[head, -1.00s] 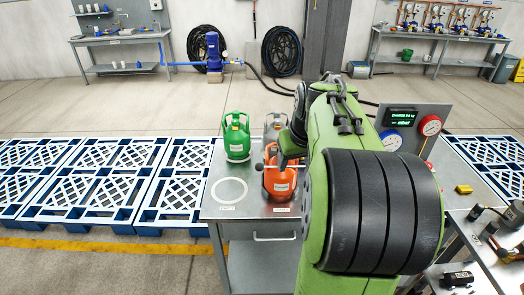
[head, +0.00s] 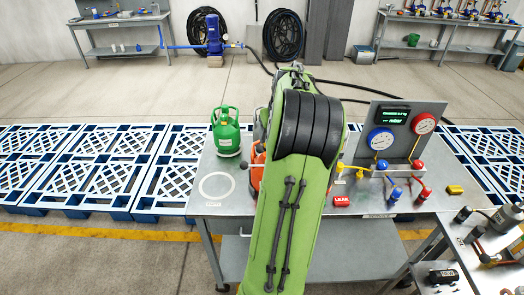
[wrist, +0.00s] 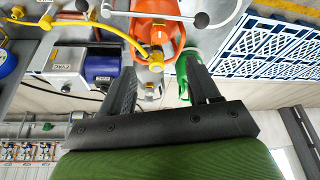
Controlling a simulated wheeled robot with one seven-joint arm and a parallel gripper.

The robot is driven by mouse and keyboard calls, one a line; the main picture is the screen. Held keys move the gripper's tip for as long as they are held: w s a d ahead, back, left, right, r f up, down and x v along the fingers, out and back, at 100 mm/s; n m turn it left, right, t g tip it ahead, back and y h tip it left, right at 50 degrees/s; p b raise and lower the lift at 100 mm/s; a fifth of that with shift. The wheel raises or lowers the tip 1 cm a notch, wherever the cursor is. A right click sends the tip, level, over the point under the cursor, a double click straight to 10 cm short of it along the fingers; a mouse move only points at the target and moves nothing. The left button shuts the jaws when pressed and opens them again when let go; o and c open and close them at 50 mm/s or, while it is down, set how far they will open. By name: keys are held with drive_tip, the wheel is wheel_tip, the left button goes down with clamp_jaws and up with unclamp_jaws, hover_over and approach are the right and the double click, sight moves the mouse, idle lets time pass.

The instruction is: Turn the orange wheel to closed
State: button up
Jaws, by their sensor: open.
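An orange cylinder (wrist: 150,28) with an open collar shows at the top of the wrist view. A yellow fitting (wrist: 156,58) is at its valve, but I cannot make out a separate orange wheel. In the head view the cylinder (head: 257,168) is mostly hidden behind my arm. My gripper (wrist: 160,78) is open and empty in the wrist view, its fingers pointing toward the cylinder's valve side with the fitting between them in the picture. I cannot tell the distance. My arm hides the gripper in the head view.
A green cylinder (head: 227,137) stands left of the orange one, behind a white ring mark (head: 216,186). A gauge panel (head: 405,135) and hoses stand at right. A blue pump labelled EVAC (wrist: 100,65) and a yellow hose (wrist: 75,22) are near my gripper. The bench's front left is clear.

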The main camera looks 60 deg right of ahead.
drive_tip(key=x, duration=1.2)
drive_tip(key=shift+w+d+f, duration=0.1)
drive_tip(key=shift+d+f, duration=0.1)
drive_tip(key=shift+f, duration=0.1)
drive_tip(key=c, duration=1)
drive_tip(key=shift+m, duration=0.5)
drive_tip(key=shift+c, duration=0.2)
drive_tip(key=shift+a+m+b, duration=0.1)
drive_tip(key=shift+m+b, duration=0.2)
drive_tip(key=shift+r, duration=0.1)
drive_tip(key=o, duration=1)
drive_tip(key=shift+o, duration=0.2)
